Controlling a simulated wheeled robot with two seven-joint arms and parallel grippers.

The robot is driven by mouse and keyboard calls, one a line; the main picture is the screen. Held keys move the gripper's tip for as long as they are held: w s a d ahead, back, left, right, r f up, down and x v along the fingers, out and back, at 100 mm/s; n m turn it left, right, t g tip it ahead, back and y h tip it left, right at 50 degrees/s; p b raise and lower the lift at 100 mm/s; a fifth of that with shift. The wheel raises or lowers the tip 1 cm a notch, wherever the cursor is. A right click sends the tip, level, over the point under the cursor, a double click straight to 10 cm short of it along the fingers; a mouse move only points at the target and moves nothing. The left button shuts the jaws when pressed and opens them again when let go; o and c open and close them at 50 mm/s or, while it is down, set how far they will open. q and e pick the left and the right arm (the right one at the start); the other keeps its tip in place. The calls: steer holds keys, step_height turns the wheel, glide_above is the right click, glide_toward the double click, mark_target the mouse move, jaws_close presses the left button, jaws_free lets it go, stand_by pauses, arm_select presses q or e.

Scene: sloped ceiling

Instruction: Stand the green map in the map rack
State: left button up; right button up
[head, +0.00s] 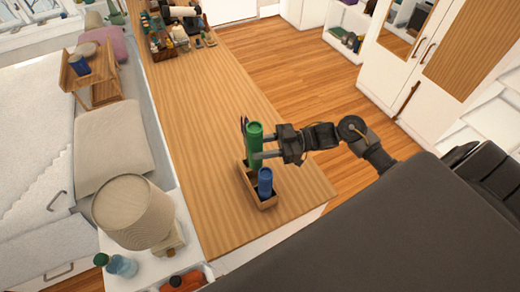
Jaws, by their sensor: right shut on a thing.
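The green map (254,147) is a rolled green cylinder, held upright over the back part of the map rack. My right gripper (264,148) comes in from the right and is shut on the green map. The map rack (268,203) is a small wooden box near the front end of the wooden counter. A blue roll (265,183) stands in its front part. The lower end of the green map is at the rack; I cannot tell whether it touches the rack floor. A thin dark item (244,124) shows just behind the green map. My left gripper is not in view.
The long wooden counter (205,120) is clear between the rack and a cluster of bottles and items (175,38) at its far end. A beige lamp (133,212) stands left of the counter. White cabinets (410,60) stand at the right, beyond the wooden floor.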

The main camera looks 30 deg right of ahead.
mark_target(261, 160)
steer(key=shift+f, duration=0.5)
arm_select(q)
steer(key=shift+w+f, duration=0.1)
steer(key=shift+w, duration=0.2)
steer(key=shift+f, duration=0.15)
arm_select(e)
steer(key=shift+s+f, duration=0.1)
steer(key=shift+f, duration=0.05)
step_height(261, 160, down, 5)
steer(key=b, duration=0.5)
arm_select(q)
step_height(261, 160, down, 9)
steer(key=b, duration=0.4)
arm_select(e)
steer(key=shift+f, duration=2.65)
steer(key=o, duration=1)
steer(key=shift+o, duration=0.2)
